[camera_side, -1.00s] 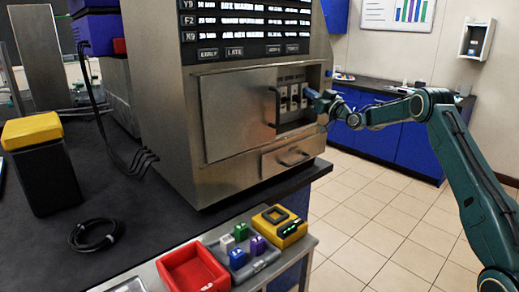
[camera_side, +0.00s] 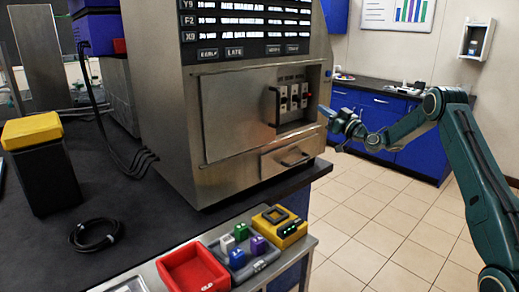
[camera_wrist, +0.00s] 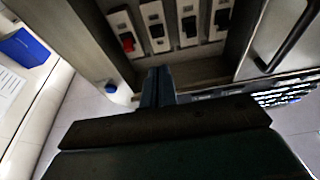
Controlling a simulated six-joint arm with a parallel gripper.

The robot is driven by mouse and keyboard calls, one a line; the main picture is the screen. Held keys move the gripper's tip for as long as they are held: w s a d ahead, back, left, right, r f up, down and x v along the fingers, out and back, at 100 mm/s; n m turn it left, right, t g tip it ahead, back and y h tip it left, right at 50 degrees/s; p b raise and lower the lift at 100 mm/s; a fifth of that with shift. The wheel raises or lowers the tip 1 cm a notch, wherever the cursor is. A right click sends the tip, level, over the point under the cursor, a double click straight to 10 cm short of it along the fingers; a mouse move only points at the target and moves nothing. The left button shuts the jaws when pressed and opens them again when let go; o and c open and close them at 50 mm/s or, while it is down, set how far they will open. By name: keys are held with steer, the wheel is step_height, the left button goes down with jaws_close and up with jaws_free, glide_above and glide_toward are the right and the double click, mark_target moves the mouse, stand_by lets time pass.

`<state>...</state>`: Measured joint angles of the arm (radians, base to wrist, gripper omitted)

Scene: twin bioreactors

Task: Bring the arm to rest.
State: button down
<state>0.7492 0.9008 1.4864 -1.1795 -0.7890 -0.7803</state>
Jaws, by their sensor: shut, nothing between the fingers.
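My gripper (camera_side: 324,113) is shut and empty. In the side view it hangs in the air just right of the machine's open switch recess. In the wrist view its closed fingers (camera_wrist: 157,84) point towards the lower edge of the recess, apart from the switches as far as I can tell. The recess holds a row of several switches (camera_side: 293,97). In the wrist view the end one has a red lever (camera_wrist: 127,42) and the others have black levers (camera_wrist: 188,27).
The steel cabinet (camera_side: 225,170) has a panel door with a handle (camera_side: 274,106) beside the recess and a drawer (camera_side: 288,157) below. A red bin (camera_side: 193,272), coloured blocks and a yellow device (camera_side: 279,226) sit on a front shelf. Open floor (camera_side: 400,220) lies right.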

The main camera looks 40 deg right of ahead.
steer(key=s+a+r+n+g+y, duration=0.2)
steer(key=a+r+g, duration=0.1)
steer(key=a, duration=0.7)
steer(key=s+a+r+n+g+y, duration=0.1)
steer(key=a+r+n+g+y, duration=0.2)
steer(key=a, duration=0.7)
steer(key=s+a+r+g+h, duration=0.1)
steer(key=s+a+r+g, duration=0.15)
steer(key=s+a, duration=0.45)
steer(key=s+a+f+m+g+h, duration=0.1)
steer(key=s+f+g, duration=0.1)
steer(key=s, duration=0.9)
steer(key=s+a+f+m+g+h, duration=0.1)
steer(key=s+f+m+g, duration=0.1)
steer(key=s, duration=0.9)
steer(key=s+a+f+m+g+h, duration=0.2)
steer(key=s+f+g, duration=0.1)
steer(key=s, duration=0.8)
steer(key=shift+f, duration=0.7)
